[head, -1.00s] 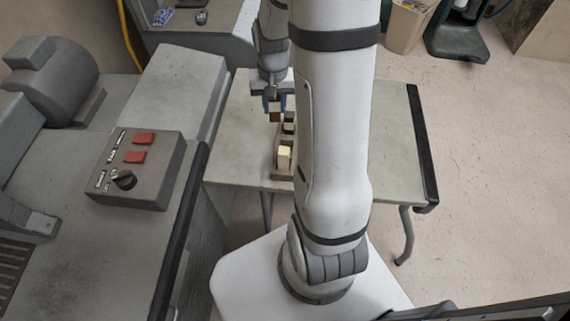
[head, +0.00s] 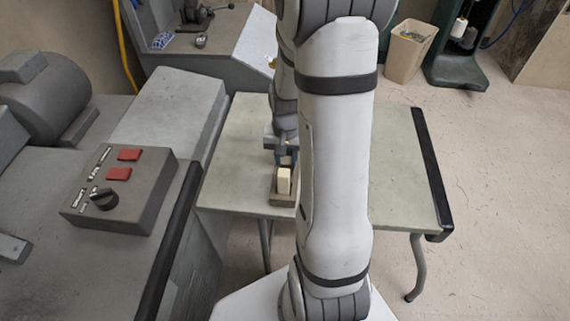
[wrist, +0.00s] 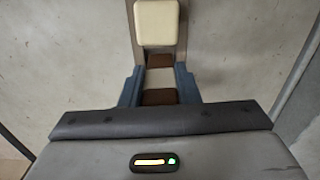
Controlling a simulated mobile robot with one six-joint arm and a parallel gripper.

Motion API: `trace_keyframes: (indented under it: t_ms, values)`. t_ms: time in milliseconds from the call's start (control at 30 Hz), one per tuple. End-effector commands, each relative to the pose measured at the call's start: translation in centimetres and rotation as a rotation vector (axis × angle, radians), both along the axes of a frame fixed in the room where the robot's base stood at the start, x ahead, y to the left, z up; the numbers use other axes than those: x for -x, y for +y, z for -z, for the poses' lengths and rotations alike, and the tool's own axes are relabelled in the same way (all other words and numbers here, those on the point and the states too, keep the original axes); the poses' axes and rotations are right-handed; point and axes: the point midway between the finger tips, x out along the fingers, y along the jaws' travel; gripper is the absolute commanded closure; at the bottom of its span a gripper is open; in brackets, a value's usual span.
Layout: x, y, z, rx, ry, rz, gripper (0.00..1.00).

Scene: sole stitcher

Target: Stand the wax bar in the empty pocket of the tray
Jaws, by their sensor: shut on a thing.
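My gripper (wrist: 159,84) is shut on the wax bar (wrist: 159,97), which looks brown with a pale band across it between the blue-grey fingers. In the head view my gripper (head: 285,156) is low at the far part of the tray (head: 283,201), a narrow brown holder on the table. A cream block (head: 284,181) stands upright in the tray's near end; it also shows in the wrist view (wrist: 157,23), just beyond the fingers. The gripper and block hide the pockets, so I cannot tell whether the bar is inside one or touches its floor.
The tray stands on a grey table (head: 400,165) with bare room to the right. A machine with a control box (head: 122,188) is close on the left. A bin (head: 410,52) stands on the floor behind.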

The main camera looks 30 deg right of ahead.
Motion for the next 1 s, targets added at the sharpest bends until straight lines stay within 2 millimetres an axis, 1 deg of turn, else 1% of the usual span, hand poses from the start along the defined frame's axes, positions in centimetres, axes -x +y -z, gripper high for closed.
trace_keyframes:
  t_ms: [33, 133, 367, 500, 533, 700, 800, 1000]
  values:
    - [0.0, 0.0, 1.1, -0.001, 0.003, 0.000, 0.95]
    - [0.0, 0.0, 2.2, -0.001, 0.001, -0.001, 0.95]
    - [0.0, 0.0, 2.2, 0.001, -0.001, -0.001, 0.95]
    - [0.0, 0.0, 2.7, 0.000, 0.000, -0.001, 0.95]
    - [0.0, 0.0, 2.6, 0.000, 0.000, -0.001, 0.70]
    - [0.0, 0.1, 2.5, 0.000, 0.000, -0.002, 0.56]
    - [0.0, 0.1, 2.5, 0.000, 0.000, -0.002, 0.49]
    - [0.0, 0.1, 2.5, 0.000, 0.000, -0.002, 0.49]
